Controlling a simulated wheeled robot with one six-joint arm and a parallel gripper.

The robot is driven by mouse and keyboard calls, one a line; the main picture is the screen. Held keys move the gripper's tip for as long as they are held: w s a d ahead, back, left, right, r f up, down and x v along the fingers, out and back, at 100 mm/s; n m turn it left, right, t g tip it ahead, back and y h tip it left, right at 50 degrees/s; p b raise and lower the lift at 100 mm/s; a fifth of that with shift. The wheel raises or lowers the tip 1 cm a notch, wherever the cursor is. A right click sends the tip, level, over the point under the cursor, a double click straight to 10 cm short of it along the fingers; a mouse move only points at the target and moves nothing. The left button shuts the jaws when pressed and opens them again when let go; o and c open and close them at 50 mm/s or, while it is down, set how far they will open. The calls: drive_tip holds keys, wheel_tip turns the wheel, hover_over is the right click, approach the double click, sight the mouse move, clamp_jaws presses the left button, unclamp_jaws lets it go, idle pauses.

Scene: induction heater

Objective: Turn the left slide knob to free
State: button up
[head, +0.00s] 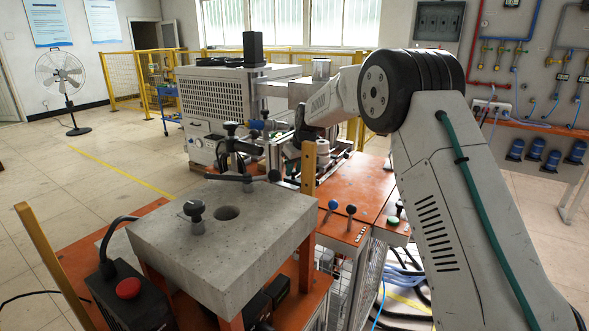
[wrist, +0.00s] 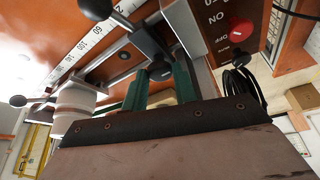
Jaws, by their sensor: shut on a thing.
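In the wrist view my gripper (wrist: 160,76) has its two green fingers closed around a small black slide knob (wrist: 159,68). The knob sits at a metal rail on the orange machine top. A black lever handle (wrist: 140,35) runs from above the fingers up to the left, ending in a black ball. In the head view my arm reaches over the orange bench (head: 352,195) to the machine; the fingers and the held knob are hidden or too small there. I cannot read any free or lock mark by the knob.
A scale strip (wrist: 82,45) and a white cylinder (wrist: 75,100) lie left of the fingers. A concrete-topped stand (head: 235,245) and wooden post (head: 308,168) stand before the bench.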

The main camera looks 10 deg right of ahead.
drive_tip(key=o, duration=1)
drive_tip(key=shift+c, duration=0.2)
drive_tip(key=v, duration=0.7)
drive_tip(key=shift+s+r, duration=0.15)
drive_tip(key=shift+r, duration=0.2)
drive_tip(key=shift+d, duration=0.1)
